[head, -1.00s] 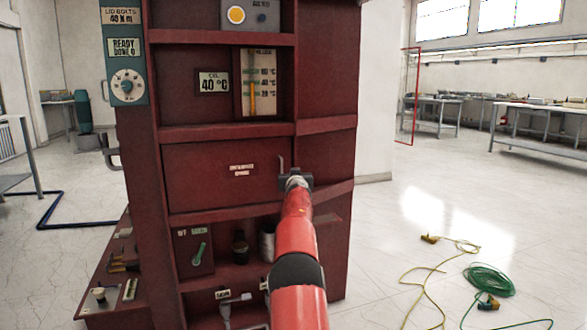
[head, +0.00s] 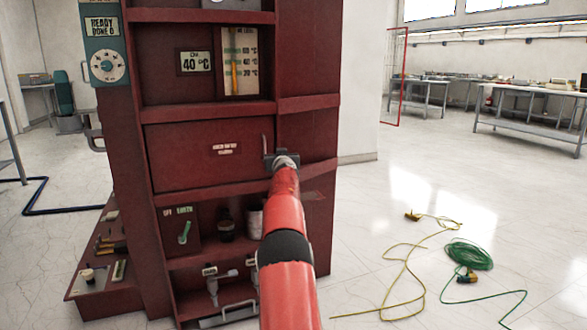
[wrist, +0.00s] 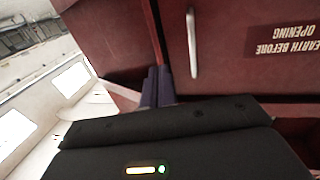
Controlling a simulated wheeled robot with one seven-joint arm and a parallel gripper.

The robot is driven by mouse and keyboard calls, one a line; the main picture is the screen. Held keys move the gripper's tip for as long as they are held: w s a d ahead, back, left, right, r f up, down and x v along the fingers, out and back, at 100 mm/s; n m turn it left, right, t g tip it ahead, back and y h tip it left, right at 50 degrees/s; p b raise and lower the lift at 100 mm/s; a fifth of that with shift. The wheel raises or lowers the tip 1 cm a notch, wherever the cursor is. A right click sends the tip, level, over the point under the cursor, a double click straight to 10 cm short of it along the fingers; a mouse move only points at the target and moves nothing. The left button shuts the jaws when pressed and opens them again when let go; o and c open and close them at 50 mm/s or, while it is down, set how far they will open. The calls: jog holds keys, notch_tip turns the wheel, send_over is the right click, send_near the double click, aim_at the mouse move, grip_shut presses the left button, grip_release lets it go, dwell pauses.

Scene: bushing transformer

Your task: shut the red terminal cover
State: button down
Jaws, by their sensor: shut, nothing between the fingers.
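The red terminal cover (head: 190,150) is a flat dark red panel in the middle of the red cabinet, with a small white label and a thin upright handle (head: 264,146) near its right edge. It looks flush with the frame in the head view. In the wrist view, the cover (wrist: 230,75) shows its label "EARTH BEFORE OPENING" upside down and its pale handle (wrist: 192,42). My gripper (head: 280,156) is at the cover's right edge, just beside the handle. In the wrist view, its dark fingers (wrist: 158,85) are together and empty near the panel seam; contact is unclear.
Below the cover is a bay with a green earth switch (head: 185,232) and bushings (head: 226,225). A dial panel (head: 107,65) is on the cabinet's left. Yellow cable (head: 405,262) and green cable (head: 468,255) lie on the floor to the right. Floor between cabinet and cables is clear.

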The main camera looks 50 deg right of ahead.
jog(key=s+d+b+v, duration=0.1)
jog(key=d+b+v, duration=0.1)
jog(key=b+v, duration=0.4)
jog(key=v, duration=0.5)
jog(key=shift+d, duration=0.15)
jog(key=s+a+n+g+y+p, duration=0.15)
jog(key=s+a, duration=0.45)
jog(key=a, duration=0.9)
jog(key=s+a+m+g+y+p, duration=0.1)
jog(key=s+a+g+y, duration=0.3)
jog(key=a, duration=1)
jog(key=s+a+f+n+g+y, duration=0.1)
jog(key=s+a+f, duration=0.3)
jog(key=s+a, duration=0.4)
jog(key=s+a+f+n+g+y+p, duration=0.1)
jog(key=s+a+f+n+y, duration=0.1)
jog(key=s+a+f, duration=0.3)
jog(key=s+a+f+n+g+y, duration=0.1)
jog(key=s+a+f+n, duration=0.3)
jog(key=s+a, duration=0.6)
jog(key=shift+s+a+f+y, duration=0.4)
jog(key=shift+s+f+y, duration=0.35)
jog(key=shift+s, duration=0.3)
